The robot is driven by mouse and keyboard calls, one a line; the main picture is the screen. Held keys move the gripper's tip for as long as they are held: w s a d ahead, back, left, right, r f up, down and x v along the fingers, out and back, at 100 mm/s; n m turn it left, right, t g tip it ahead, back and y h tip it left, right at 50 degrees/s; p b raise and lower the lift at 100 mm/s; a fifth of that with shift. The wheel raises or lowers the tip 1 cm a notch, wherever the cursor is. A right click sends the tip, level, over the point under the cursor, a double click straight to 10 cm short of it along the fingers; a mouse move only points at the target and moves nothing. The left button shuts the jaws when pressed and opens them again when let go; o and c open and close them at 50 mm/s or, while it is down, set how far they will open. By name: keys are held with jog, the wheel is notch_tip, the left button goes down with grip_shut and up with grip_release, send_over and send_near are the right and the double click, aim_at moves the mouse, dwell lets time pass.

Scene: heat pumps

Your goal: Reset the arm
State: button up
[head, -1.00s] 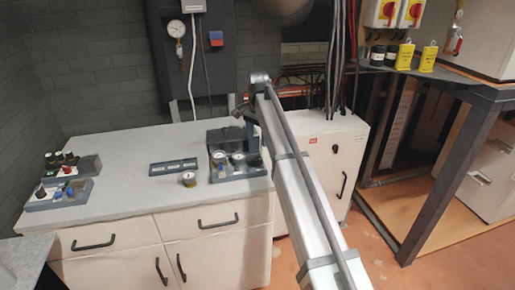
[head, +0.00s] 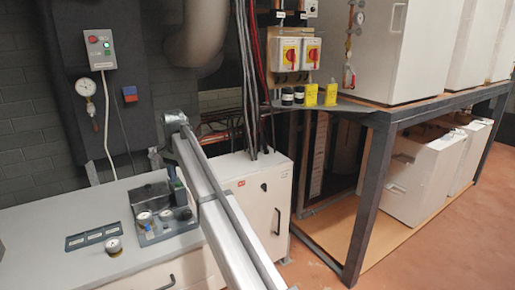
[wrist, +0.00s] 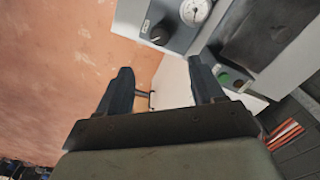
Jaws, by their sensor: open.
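My gripper (wrist: 163,88) is open in the wrist view, with its two dark fingers apart and nothing between them. Beyond the fingertips lies a grey unit with a black knob (wrist: 160,34) and a round gauge (wrist: 196,10).
A white cabinet (head: 262,195) stands behind my arm. A dark metal-framed bench (head: 375,190) is at the right. Open floor (head: 440,245) shows at the lower right.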

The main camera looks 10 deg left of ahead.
jog(key=w+d+f, duration=0.3)
jog(key=d+f, duration=1.8)
jog(key=d, duration=0.4)
jog(key=s+d+f+n, duration=0.1)
jog(key=s+d+f, duration=0.4)
jog(key=d, duration=0.4)
jog(key=s+d+f, duration=0.2)
jog(key=d+f, duration=0.5)
jog(key=d, duration=0.2)
jog(key=s+d+f+n, duration=0.1)
jog(key=s+d+f, duration=0.4)
jog(key=d, duration=0.5)
jog(key=s+d+f, duration=0.5)
jog(key=s+d, duration=0.3)
jog(key=s+f+g, duration=0.3)
jog(key=s+f, duration=0.7)
jog(key=s, duration=0.4)
jog(key=s+f+g, duration=0.3)
jog(key=s+f, duration=0.7)
jog(key=s, duration=0.5)
jog(key=shift+d+f+g, duration=0.15)
jog(key=shift+f+g, duration=0.25)
